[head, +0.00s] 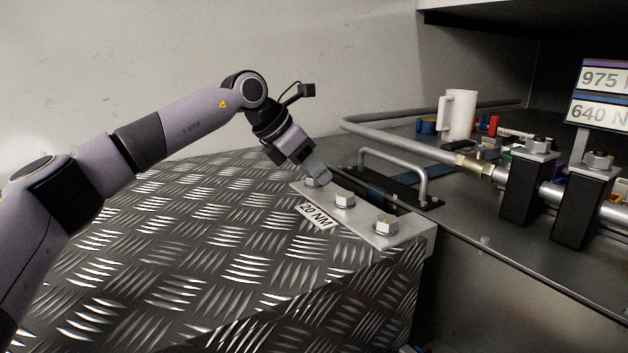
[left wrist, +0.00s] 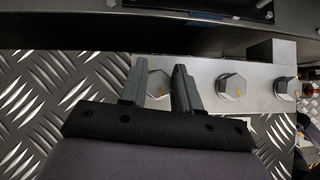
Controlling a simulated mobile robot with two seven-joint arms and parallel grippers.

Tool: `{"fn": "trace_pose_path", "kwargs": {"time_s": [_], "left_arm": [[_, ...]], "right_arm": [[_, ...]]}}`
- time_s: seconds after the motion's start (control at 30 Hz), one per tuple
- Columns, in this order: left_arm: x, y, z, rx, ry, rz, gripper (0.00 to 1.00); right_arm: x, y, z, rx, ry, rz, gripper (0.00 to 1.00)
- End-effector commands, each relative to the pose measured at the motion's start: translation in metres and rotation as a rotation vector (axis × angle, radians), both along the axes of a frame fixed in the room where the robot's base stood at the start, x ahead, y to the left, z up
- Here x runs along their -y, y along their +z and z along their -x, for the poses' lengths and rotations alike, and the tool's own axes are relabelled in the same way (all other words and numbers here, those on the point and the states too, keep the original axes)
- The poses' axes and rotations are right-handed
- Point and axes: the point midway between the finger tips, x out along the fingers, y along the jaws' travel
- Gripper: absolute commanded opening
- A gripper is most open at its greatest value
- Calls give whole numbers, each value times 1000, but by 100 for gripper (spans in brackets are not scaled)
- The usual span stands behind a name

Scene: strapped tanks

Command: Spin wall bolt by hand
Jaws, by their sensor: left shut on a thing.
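My left gripper (head: 320,172) reaches down to a light metal plate (head: 408,236) and is shut on the far-left hex bolt (head: 312,183), which its fingers partly hide. In the left wrist view my left gripper (left wrist: 160,78) has one finger on each side of this bolt (left wrist: 157,91). A middle hex bolt (head: 345,200) and a near hex bolt (head: 386,225) stand free on the same plate; the middle bolt (left wrist: 232,86) and the end bolt (left wrist: 285,88) also show in the wrist view. The bolts carry orange marks. My right gripper is not in view.
A "20 NM" label (head: 314,215) lies beside the plate on the tread-plate surface (head: 200,240). A metal handle (head: 395,165) stands just behind. A white mug (head: 458,115), a pipe (head: 400,128), black clamps (head: 524,190) and a 975/640 sign (head: 600,95) are to the right.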

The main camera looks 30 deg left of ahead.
Motion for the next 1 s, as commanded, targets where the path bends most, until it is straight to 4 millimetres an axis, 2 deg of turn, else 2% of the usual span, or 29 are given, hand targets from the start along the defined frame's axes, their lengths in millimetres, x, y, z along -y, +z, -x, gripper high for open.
{"fn": "trace_pose_path", "kwargs": {"time_s": [0.53,0.7,0.73,0.8,0.83,1.0], "left_arm": [[-1,0,0,1,3,-1,0],[0,-2,0,4,66,-3,0],[0,-1,0,3,77,-2,35],[-1,1,0,1,74,-1,58],[-1,1,0,0,74,-1,62],[-1,0,0,0,73,0,62]], "right_arm": [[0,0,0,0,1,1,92],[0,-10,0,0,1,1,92],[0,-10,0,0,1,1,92],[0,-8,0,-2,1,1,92],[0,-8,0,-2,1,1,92],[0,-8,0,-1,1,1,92]]}}
